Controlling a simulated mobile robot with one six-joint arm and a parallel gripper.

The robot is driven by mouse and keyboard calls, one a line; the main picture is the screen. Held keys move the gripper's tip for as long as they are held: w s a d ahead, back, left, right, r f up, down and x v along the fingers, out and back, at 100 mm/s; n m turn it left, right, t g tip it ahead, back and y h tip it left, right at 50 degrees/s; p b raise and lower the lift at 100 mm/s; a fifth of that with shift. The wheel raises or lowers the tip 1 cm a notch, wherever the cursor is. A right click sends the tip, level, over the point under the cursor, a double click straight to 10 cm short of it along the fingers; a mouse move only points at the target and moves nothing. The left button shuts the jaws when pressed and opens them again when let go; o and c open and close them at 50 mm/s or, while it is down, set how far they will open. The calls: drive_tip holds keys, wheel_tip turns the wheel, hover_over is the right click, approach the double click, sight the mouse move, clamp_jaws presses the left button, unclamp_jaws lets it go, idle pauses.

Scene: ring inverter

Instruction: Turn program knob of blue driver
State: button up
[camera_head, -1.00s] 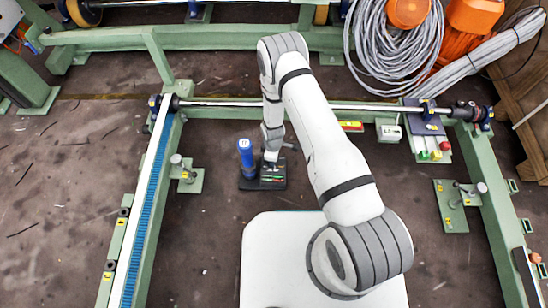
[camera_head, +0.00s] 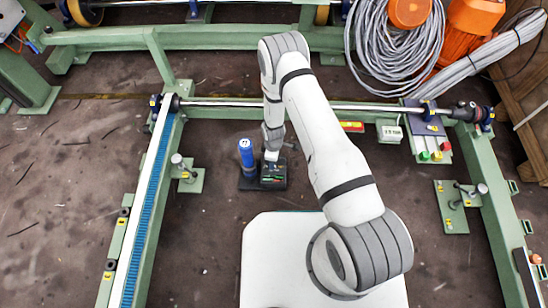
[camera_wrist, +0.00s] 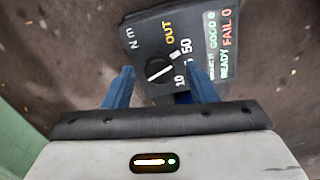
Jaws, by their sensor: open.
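The blue driver (camera_head: 246,153) stands upright on a dark base in the head view, left of my gripper. Its black control box (camera_head: 273,173) lies beside it on the right. In the wrist view the box face (camera_wrist: 143,38) carries a round black knob (camera_wrist: 159,71) with a white pointer line, "N m" and "OUT" labels and a scale reading 10 to 50. A lit display (camera_wrist: 221,45) reads GOOD 0, READY and FAIL 0. My gripper (camera_wrist: 161,70) is open, its blue fingers on either side of the knob in this view. Contact with the knob cannot be told.
A green frame with a steel shaft (camera_head: 350,106) runs behind the driver. Blue-edged rail (camera_head: 146,215) stands left. A purple block with buttons (camera_head: 428,140) and coiled grey cable (camera_head: 375,55) are at the right. Brown floor (camera_head: 215,215) is open nearer me.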

wheel_tip(320, 180, up, 8)
drive_tip(key=p, duration=0.3)
drive_tip(key=shift+f, duration=0.15)
drive_tip(key=w+d+r+m+p, duration=0.15)
drive_tip(key=r+p, duration=0.35)
drive_tip(key=r, duration=1)
drive_tip(key=d+r+m+t+p, duration=0.1)
drive_tip(key=d+r+m+p, duration=0.3)
drive_tip(key=r, duration=1.2)
drive_tip(key=w+d+r+m+p, duration=0.1)
drive_tip(key=r+p, duration=0.5)
drive_tip(key=r, duration=0.9)
drive_tip(key=s+d+r+m+p, duration=0.3)
drive_tip(key=s+r+p, duration=0.2)
drive_tip(key=r, duration=0.7)
drive_tip(key=s+d+r+m+t+p, duration=0.1)
drive_tip(key=s+d+r+m+p, duration=0.2)
drive_tip(key=s+r, duration=0.6)
drive_tip(key=s+d+r+m+p, duration=0.2)
drive_tip(key=s+r+p, duration=0.5)
drive_tip(key=r, duration=0.9)
drive_tip(key=shift+s+d+r+m+t+p, duration=0.15)
drive_tip(key=shift+s+d+m+t+p, duration=0.15)
drive_tip(key=shift+d+m+p, duration=0.2)
drive_tip(key=shift+s+r, duration=0.1)
drive_tip(key=shift+s, duration=0.2)
drive_tip(key=shift+c, duration=0.3)
